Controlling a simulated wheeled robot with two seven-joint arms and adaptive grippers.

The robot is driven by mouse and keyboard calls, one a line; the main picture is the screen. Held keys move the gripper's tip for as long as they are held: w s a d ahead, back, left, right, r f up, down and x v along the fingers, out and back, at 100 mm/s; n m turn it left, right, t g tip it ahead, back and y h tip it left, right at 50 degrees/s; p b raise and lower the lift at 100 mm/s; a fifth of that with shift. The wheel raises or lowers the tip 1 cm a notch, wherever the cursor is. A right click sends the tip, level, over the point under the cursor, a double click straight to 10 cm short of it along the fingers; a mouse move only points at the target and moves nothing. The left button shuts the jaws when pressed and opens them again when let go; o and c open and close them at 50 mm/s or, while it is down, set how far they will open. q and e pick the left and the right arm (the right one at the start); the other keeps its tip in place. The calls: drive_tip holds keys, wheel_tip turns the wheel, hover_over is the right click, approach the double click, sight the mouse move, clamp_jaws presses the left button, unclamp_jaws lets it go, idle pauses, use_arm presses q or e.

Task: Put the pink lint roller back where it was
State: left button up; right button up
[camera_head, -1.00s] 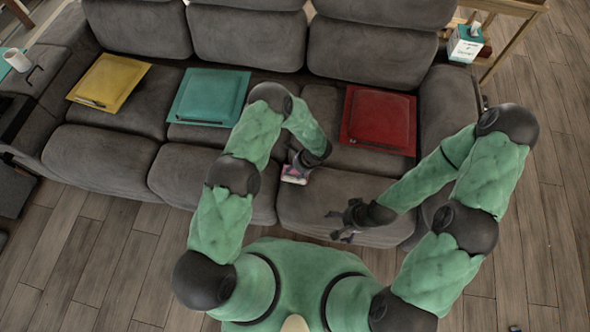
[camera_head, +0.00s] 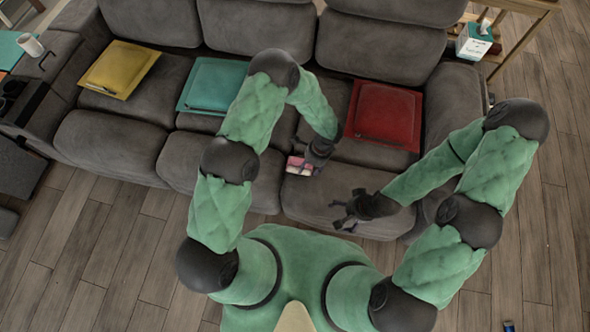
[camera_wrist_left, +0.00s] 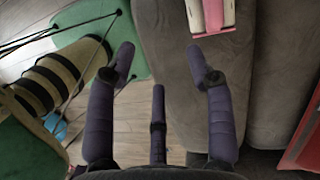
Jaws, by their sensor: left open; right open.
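The pink lint roller (camera_head: 301,166), pink and white, lies on the front of the grey sofa's seat. In the left wrist view the pink lint roller (camera_wrist_left: 212,14) is at the top edge, partly cut off, beyond the right fingertip. My left gripper (camera_head: 318,154) is just above and beside it in the head view, with its fingers mostly hidden. In the left wrist view my left gripper (camera_wrist_left: 160,52) is open, with nothing between its fingers. My right gripper (camera_head: 350,214) is open and empty over the sofa's front edge.
A yellow square (camera_head: 121,67), a teal square (camera_head: 214,82) and a red square (camera_head: 385,115) lie on the sofa (camera_head: 110,140). A tissue box (camera_head: 474,42) stands on the right-hand side table. A white cup (camera_head: 30,44) is at far left.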

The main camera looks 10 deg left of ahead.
use_arm(q)
drive_tip(key=s+a+r+n+t+h, duration=0.1)
drive_tip(key=s+a+r+n+h, duration=0.1)
drive_tip(key=s+n, duration=0.5)
drive_tip(key=s+a+r+n+t+h, duration=0.1)
drive_tip(key=s+n+h, duration=0.3)
drive_tip(key=s+n, duration=0.4)
drive_tip(key=shift+s+a+r+n+h, duration=0.15)
drive_tip(key=shift+a+r+n+h, duration=0.4)
drive_tip(key=shift+n, duration=1.15)
drive_tip(key=shift+a+f+y, duration=0.15)
drive_tip(key=shift+f+y, duration=0.05)
drive_tip(key=shift+y, duration=0.05)
